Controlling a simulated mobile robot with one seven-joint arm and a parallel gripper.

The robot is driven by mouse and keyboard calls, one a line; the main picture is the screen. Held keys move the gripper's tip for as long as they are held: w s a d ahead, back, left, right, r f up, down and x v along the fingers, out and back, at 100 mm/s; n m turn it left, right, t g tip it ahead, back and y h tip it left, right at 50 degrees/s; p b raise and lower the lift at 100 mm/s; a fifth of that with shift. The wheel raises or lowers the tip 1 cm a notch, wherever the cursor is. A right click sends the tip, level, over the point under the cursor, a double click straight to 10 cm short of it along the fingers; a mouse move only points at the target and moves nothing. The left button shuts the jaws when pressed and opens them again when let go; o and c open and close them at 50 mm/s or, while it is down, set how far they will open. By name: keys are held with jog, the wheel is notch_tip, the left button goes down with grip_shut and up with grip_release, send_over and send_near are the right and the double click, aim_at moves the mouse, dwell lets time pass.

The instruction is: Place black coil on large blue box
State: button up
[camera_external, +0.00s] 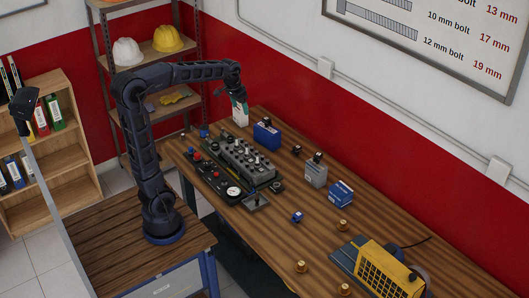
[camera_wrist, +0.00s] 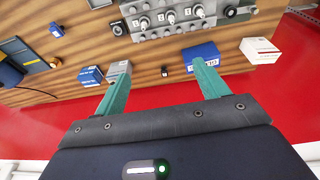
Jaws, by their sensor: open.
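A small black part (camera_external: 297,149), which looks like the black coil, lies on the table near the red wall. It also shows in the wrist view (camera_wrist: 165,72), between the two box groups. The large blue box (camera_external: 266,135) stands to its left, with a small dark piece on top in the external view. In the wrist view the blue box (camera_wrist: 203,54) is behind the right finger. My gripper (camera_external: 239,98) is above the far end of the table, near the white box (camera_external: 240,116). Its green fingers (camera_wrist: 154,70) are spread, with nothing between them.
A grey box (camera_external: 316,175) with a dark top piece and a smaller blue box (camera_external: 341,193) stand along the wall side. The engine block (camera_external: 243,158) fills the table's middle. Brass parts and a yellow machine (camera_external: 385,272) are at the near end.

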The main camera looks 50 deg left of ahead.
jog(key=s+d+f, duration=0.1)
jog(key=s+d, duration=0.1)
jog(key=s, duration=0.6)
jog(key=s+d+f+t, duration=0.1)
jog(key=s+d+f, duration=0.1)
jog(key=s, duration=0.7)
jog(key=s+d+f+t, duration=0.1)
jog(key=s+d+f, duration=0.1)
jog(key=s, duration=0.7)
jog(key=shift+d+f, duration=0.2)
jog(key=shift+d, duration=0.7)
